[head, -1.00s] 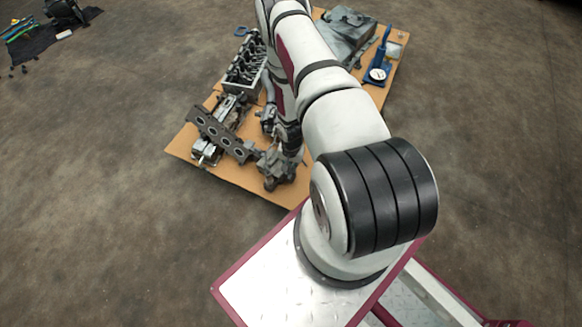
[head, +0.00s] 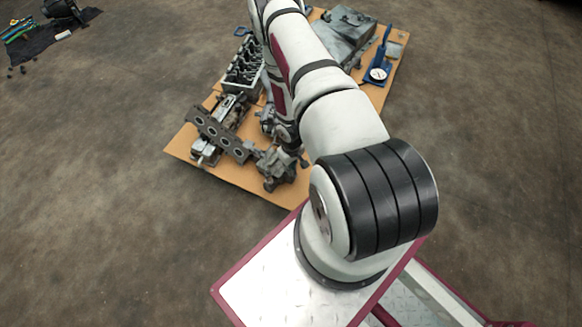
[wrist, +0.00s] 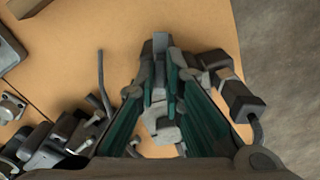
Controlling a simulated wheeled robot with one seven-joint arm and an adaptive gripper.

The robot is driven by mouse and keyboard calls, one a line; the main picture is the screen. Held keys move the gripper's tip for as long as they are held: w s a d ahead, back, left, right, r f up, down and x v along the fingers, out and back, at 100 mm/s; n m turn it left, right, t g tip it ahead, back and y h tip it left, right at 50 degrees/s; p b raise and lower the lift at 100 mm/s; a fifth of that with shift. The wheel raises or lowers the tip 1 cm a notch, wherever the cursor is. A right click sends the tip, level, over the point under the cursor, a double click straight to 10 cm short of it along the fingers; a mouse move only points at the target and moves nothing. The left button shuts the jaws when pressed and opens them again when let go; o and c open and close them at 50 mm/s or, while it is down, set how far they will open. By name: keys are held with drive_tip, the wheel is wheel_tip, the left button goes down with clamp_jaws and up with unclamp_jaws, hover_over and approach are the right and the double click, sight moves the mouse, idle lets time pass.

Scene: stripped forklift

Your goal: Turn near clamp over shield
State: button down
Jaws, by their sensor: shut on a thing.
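In the wrist view my gripper (wrist: 161,92) has its two teal-lined fingers closed around a narrow grey metal piece (wrist: 160,45), which I take to be the near clamp. This piece sticks out past the fingertips. A pale metal body (wrist: 160,122) shows below it, between the fingers. The fingers hide much of the part, and I cannot tell which surface is the shield. In the head view my arm hides most of the gripper, above a grey metal assembly (head: 276,167) near the front corner of the tan board.
The tan board (head: 240,185) lies on a brown floor. It also carries a dark plate with round holes (head: 219,133), an engine block (head: 245,62), a grey-green housing (head: 346,35) and a blue stand with a dial (head: 379,73). In the wrist view a dark connector (wrist: 240,102) sits right of the fingers.

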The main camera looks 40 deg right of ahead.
drive_tip(key=shift+n, duration=1.7)
drive_tip(key=c, duration=1.7)
unclamp_jaws()
wheel_tip(320, 180, up, 12)
